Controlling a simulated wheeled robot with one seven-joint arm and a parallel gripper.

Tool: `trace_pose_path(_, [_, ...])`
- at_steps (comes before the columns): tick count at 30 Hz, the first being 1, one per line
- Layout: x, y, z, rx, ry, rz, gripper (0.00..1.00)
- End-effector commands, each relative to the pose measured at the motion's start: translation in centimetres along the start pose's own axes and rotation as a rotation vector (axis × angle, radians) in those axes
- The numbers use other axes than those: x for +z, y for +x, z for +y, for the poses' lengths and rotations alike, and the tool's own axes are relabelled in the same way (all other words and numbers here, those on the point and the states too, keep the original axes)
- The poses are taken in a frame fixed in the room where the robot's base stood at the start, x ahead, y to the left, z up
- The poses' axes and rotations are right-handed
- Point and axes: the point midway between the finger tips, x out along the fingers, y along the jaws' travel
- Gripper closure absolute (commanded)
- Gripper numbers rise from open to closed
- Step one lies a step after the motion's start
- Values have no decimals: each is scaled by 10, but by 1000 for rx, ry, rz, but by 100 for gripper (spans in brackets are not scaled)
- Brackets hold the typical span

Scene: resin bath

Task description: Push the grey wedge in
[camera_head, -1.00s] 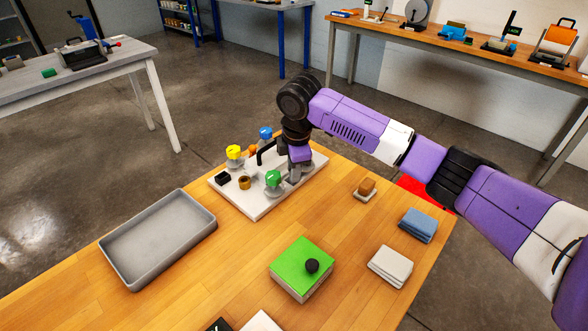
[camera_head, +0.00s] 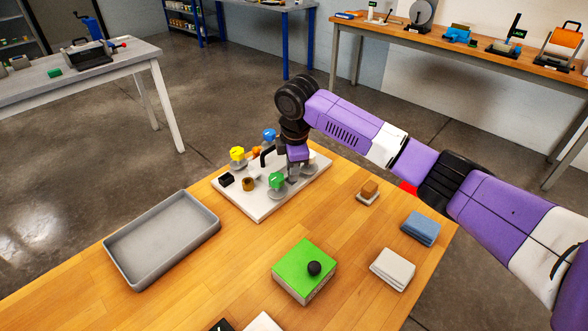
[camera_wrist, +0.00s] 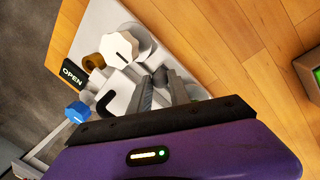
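A white board (camera_head: 258,212) on the wooden table carries a green knob (camera_head: 277,181), a yellow knob (camera_head: 237,154) and a blue knob (camera_head: 269,135). My gripper (camera_head: 292,178) points down over the board's right part, just right of the green knob. In the wrist view its two grey fingers (camera_wrist: 160,84) stand apart, beside a white faceted knob (camera_wrist: 120,48). A small dark grey piece shows at the fingertips; I cannot tell whether it is the grey wedge or whether they touch it. No wedge can be made out clearly; my gripper hides part of the board.
A black handle (camera_wrist: 106,101), a brass ring (camera_head: 248,184) and a black block marked OPEN (camera_wrist: 72,75) stand close by on the board. A grey tray (camera_head: 160,240) lies left, a green-topped box (camera_head: 296,263) in front. Folded cloths (camera_head: 420,228) lie right.

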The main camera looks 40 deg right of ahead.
Motion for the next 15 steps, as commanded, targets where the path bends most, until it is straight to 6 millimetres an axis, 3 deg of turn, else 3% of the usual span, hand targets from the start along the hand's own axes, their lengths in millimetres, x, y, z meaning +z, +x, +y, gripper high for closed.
trace_pose_path(1, [0,-1,1,2,0,2,68])
trace_pose_path(3, [0,-1,1,2,0,1,56])
trace_pose_path(11, [0,-1,0,1,0,0,56])
trace_pose_path(15, [0,-10,1,3,1,1,56])
